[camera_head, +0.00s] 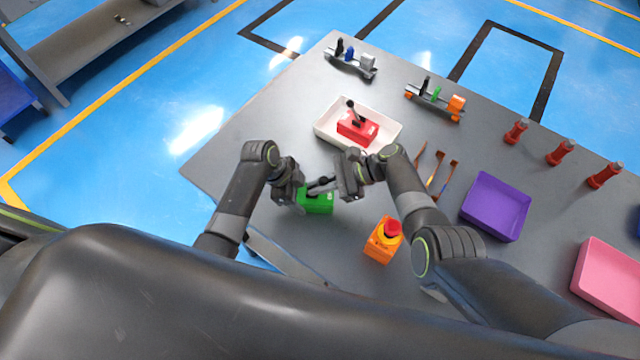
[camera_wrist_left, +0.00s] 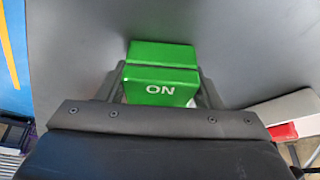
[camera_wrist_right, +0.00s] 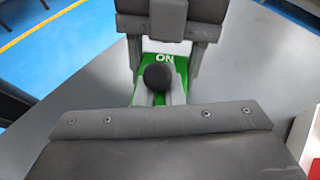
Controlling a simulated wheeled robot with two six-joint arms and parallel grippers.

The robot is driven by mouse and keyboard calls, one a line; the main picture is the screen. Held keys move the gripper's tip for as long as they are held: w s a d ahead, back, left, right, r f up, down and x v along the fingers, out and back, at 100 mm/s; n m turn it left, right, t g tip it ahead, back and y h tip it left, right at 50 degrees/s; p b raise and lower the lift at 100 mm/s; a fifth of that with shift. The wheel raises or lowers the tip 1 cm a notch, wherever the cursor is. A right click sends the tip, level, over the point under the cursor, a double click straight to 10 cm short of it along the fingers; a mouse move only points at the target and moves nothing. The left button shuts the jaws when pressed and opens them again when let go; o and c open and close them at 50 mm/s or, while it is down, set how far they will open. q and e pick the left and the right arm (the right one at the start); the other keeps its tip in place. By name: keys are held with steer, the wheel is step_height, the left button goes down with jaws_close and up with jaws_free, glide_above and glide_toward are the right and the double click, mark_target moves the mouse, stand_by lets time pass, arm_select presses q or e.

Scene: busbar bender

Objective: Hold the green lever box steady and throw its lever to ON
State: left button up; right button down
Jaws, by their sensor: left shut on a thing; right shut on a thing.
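The green lever box (camera_head: 316,203) sits on the grey table near its front left part. Its ON end (camera_wrist_left: 160,88) shows in the left wrist view, with the box between the fingers of my left gripper (camera_head: 299,197), which is shut on it. My right gripper (camera_head: 340,187) is shut on the lever, at the other side of the box. The black round lever knob (camera_wrist_right: 157,77) shows between the right fingers in the right wrist view, with the ON label beyond it. The lever's lower part is mostly hidden by the fingers.
A red lever box (camera_head: 357,127) stands in a white tray (camera_head: 385,142) behind my grippers. An orange box with a red button (camera_head: 383,241) stands to the right of the green box. A purple tray (camera_head: 495,207) and copper-coloured strips (camera_head: 436,173) lie farther right.

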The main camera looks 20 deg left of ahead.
steer(key=shift+s+a+r+h, duration=0.1)
steer(key=shift+a+r+h, duration=0.1)
steer(key=shift+h, duration=0.1)
steer(key=c, duration=1.5)
jaws_free()
steer(key=shift+o, duration=0.2)
steer(key=shift+d, duration=0.1)
steer(key=shift+w+d+r, duration=0.15)
steer(key=shift+w+d, duration=0.1)
steer(key=shift+d, duration=0.1)
steer(key=v, duration=1.1)
steer(key=shift+s+r, duration=0.1)
